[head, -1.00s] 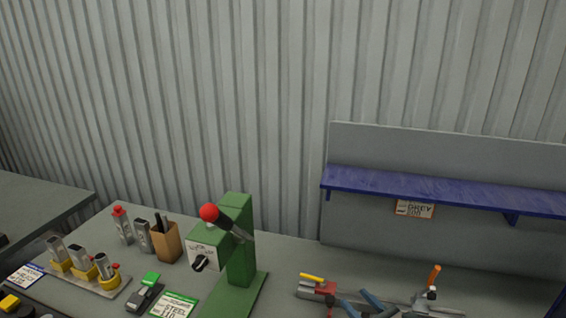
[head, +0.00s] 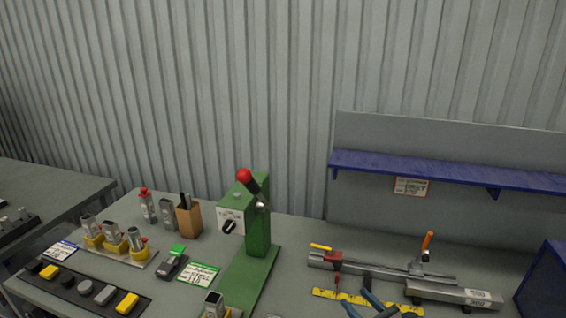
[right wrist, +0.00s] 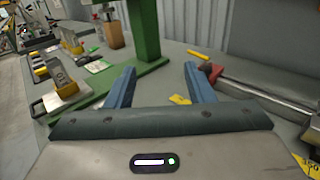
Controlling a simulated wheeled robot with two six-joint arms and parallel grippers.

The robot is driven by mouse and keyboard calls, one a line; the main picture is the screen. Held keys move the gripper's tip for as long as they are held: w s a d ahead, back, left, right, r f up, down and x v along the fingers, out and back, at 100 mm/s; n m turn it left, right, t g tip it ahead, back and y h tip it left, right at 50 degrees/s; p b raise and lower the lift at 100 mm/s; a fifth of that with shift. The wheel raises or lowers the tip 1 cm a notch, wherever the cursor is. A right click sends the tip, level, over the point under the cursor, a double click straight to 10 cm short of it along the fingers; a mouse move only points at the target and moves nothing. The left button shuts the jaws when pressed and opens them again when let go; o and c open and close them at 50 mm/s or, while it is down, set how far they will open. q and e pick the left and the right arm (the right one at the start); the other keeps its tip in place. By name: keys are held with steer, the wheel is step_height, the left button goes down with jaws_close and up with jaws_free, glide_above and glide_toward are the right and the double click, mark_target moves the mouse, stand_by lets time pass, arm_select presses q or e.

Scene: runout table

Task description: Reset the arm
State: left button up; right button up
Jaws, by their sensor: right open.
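The green press (head: 258,232) stands on the bench with its lever arm (head: 255,188) tilted up and to the left, ending in a red knob (head: 244,176). Its green column also shows in the right wrist view (right wrist: 143,28); the knob is outside that view. My right gripper (head: 364,304) is at the bottom edge of the head view, right of the press and apart from it. In the right wrist view its two blue fingers (right wrist: 159,72) are spread with nothing between them. My left gripper is not in view.
A long grey fixture with a red clamp (head: 333,257) and an orange-handled toggle (head: 427,241) lies right of the press. A yellow ruler (head: 327,294) lies before it. Left are a brown pen holder (head: 188,218), yellow-based metal pieces and a button strip (head: 82,289). A blue shelf (head: 440,171) is behind.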

steer(key=s+a+f+n+g+h, duration=0.1)
steer(key=s+f+n+g, duration=0.3)
steer(key=s+n, duration=0.45)
steer(key=s+a+f+n+g+h, duration=0.1)
steer(key=s+f+n+g, duration=0.2)
steer(key=s+n, duration=0.5)
steer(key=s+d+f+n+g+h, duration=0.1)
steer(key=s+d+n+g+h, duration=0.3)
steer(key=s+n, duration=0.35)
steer(key=s+d+n+g+h, duration=0.1)
steer(key=s+d+n+h, duration=0.3)
steer(key=s+d+n, duration=0.3)
step_height(320, 180, down, 40)
steer(key=s+d+g+b, duration=0.2)
steer(key=b, duration=0.6)
arm_select(q)
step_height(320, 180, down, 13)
steer(key=b, duration=0.5)
arm_select(e)
steer(key=s+f, duration=0.9)
steer(key=f, duration=0.2)
steer(key=s+d+f, duration=0.1)
steer(key=s+f, duration=0.7)
steer(key=f, duration=0.3)
steer(key=shift+s+f+g, duration=0.3)
steer(key=shift+s+f, duration=0.05)
steer(key=shift+d, duration=0.1)
